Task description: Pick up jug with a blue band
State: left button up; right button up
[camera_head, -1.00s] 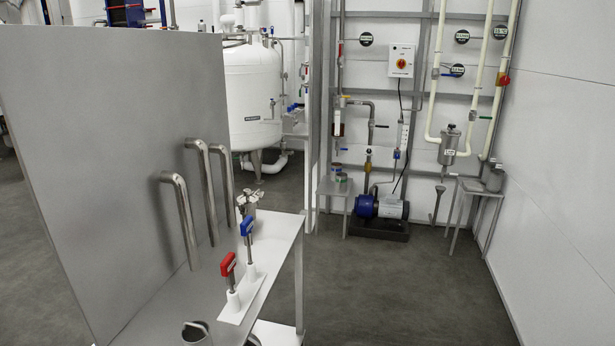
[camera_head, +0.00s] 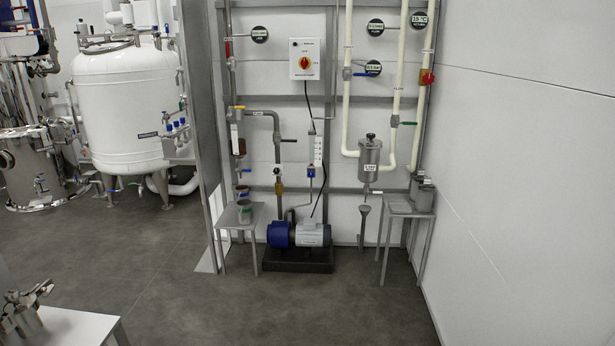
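I cannot make out a jug with a blue band for sure. A small metal container with a green band (camera_head: 245,213) stands on the small left table (camera_head: 229,219), in front of the wall pipes. Neither of my grippers is in view.
A white tank (camera_head: 125,108) stands at the left. A bench corner (camera_head: 75,328) with metal fittings (camera_head: 20,312) is at lower left. The middle floor is clear.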

aim_at(242, 198)
jog(key=i, duration=1.75)
